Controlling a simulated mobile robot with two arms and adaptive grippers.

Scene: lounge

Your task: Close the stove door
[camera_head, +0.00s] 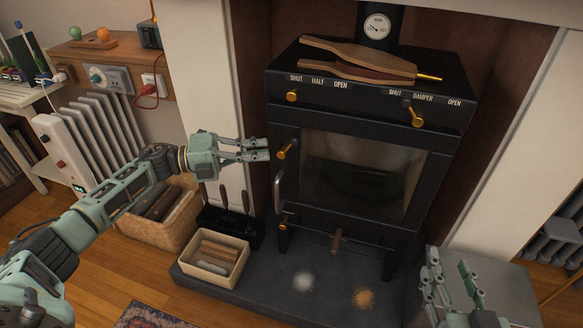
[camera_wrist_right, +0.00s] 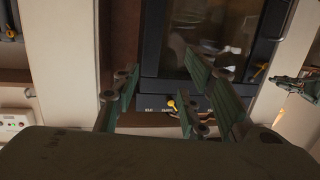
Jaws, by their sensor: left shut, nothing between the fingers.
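The black stove (camera_head: 370,120) stands in the fireplace recess. Its glass-fronted door (camera_head: 355,170) looks flush or nearly flush with the body; I cannot tell whether a small gap is left. A curved metal handle (camera_head: 279,190) is at the door's left side, with a brass knob (camera_head: 287,150) above it. My left gripper (camera_head: 267,149) is shut and empty, fingertips pointing right, close to that brass knob; contact is unclear. My right gripper (camera_head: 449,262) is open and empty, low at the right front of the stove. In the right wrist view the stove door (camera_wrist_right: 222,40) shows beyond the spread fingers.
Wooden bellows (camera_head: 355,60) lie on the stove top. A box of wood sticks (camera_head: 212,262), a basket (camera_head: 158,220) and a tool stand (camera_head: 232,222) are at the left. Ash and orange powder (camera_head: 363,298) lie on the hearth (camera_head: 300,300). A radiator (camera_head: 105,130) is behind my left arm.

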